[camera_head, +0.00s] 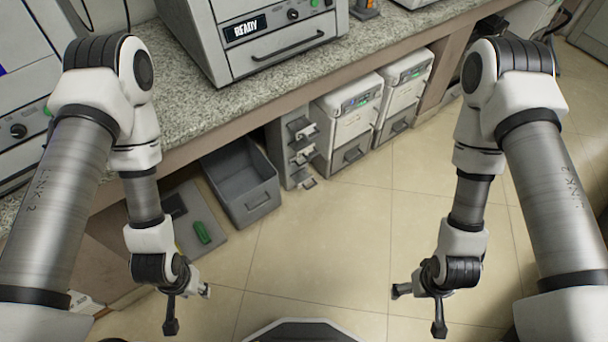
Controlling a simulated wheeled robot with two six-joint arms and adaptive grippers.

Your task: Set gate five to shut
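I cannot make out anything marked as gate five. A narrow grey unit (284,143) with several small stacked handles stands under the counter, left of two white-and-grey boxes; no number on it is readable, and I cannot tell if these are gates. My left gripper (188,309) hangs at lower left, its fingers spread apart and empty. My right gripper (419,311) hangs at lower right, its fingers also spread and empty. Both are in front of the counter, well apart from the grey unit.
A speckled counter (370,45) holds a machine (275,40) reading READY. Below are an open grey bin (222,185), a green object (202,232) on a grey panel, and two white-and-grey boxes (349,130) (406,85). The tiled floor (330,230) between my arms is clear.

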